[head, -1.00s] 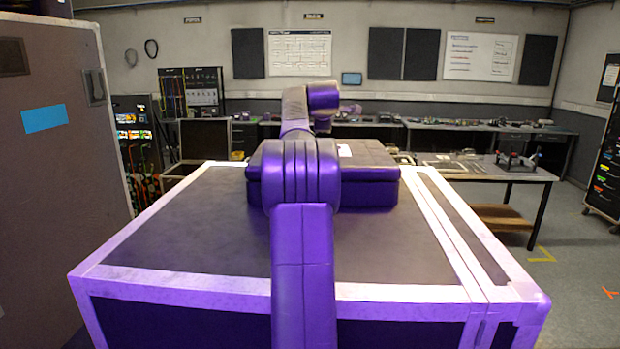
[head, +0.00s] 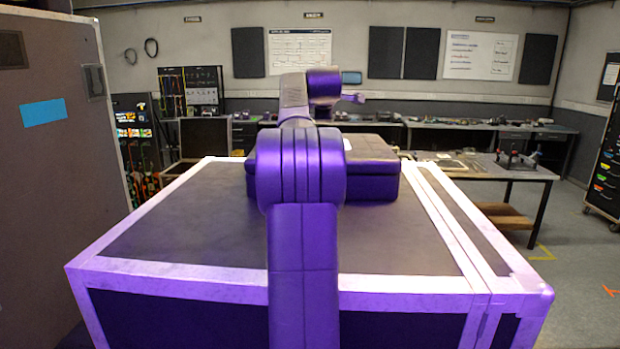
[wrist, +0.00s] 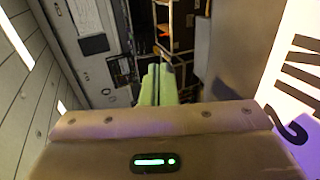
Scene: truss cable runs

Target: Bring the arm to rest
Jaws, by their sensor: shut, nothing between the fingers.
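My purple arm rises through the middle of the head view, and its upper links stand above a large flight case (head: 200,225). My gripper (head: 357,97) shows small at the arm's far end, pointing right. In the wrist view my gripper (wrist: 158,84) has its two pale green fingers side by side. They are shut with nothing between them and touch nothing that I can see.
A smaller closed case (head: 372,172) lies on the flight case, partly behind my arm. A tall grey cabinet (head: 55,160) stands close at left. A worktable (head: 490,172) is at right, with open floor beyond it. Benches line the back wall.

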